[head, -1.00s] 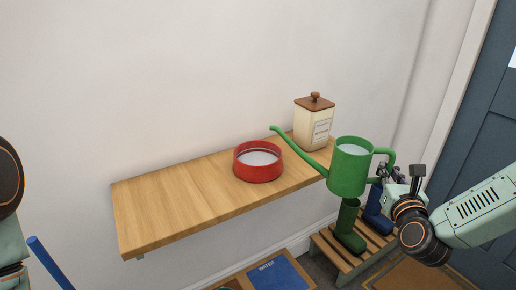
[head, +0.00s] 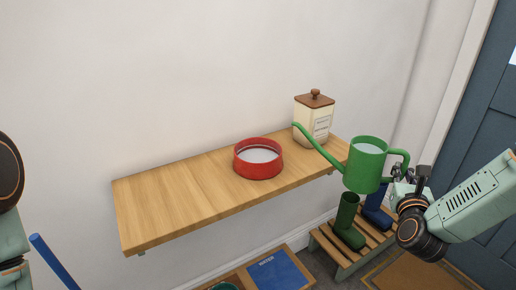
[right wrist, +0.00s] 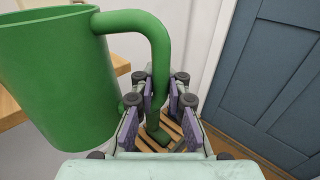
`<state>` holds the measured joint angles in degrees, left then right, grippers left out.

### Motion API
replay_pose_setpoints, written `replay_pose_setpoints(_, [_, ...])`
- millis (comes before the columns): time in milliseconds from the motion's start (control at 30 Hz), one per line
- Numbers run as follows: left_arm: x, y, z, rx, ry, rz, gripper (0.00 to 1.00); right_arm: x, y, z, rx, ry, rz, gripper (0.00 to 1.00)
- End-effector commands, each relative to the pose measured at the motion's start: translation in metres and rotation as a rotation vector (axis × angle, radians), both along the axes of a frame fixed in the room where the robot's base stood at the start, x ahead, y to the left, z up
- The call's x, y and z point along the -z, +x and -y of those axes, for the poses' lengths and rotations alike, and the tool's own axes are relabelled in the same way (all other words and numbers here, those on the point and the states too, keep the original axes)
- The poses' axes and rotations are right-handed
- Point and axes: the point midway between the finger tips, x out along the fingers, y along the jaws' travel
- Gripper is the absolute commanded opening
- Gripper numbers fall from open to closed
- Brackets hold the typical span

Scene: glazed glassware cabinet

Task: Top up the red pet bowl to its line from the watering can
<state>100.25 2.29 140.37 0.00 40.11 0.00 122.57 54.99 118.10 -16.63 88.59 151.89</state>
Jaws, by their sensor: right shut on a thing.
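The red pet bowl (head: 258,165) stands on the wooden shelf (head: 170,205) with pale water inside; I cannot make out its line. The green watering can (head: 363,170) is held in the air just off the shelf's right end, roughly upright, with water showing in its open top. Its spout points left and up, its tip in front of the jar and to the right of the bowl, apart from it. My right gripper (head: 402,187) is shut on the can's handle, which also shows between the fingers in the right wrist view (right wrist: 160,85). My left gripper is not in view.
A cream jar with a wooden lid (head: 314,118) stands at the shelf's back right, close behind the spout. Green boots (head: 347,222) and blue boots (head: 377,205) stand on a slatted rack below. The shelf's left half is clear.

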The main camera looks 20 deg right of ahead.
Motion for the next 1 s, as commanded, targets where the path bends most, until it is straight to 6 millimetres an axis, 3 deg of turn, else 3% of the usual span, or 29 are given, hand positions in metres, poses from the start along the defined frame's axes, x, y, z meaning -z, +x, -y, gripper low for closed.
replay_pose_setpoints(67, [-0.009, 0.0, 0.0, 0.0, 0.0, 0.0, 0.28, -0.009, 0.001, -0.001, -0.001, -0.018, -0.006, 0.0])
replay_pose_setpoints(1000, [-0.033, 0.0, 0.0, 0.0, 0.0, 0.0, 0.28, -0.023, 0.004, -0.004, 0.0, -0.117, -0.078, 0.0])
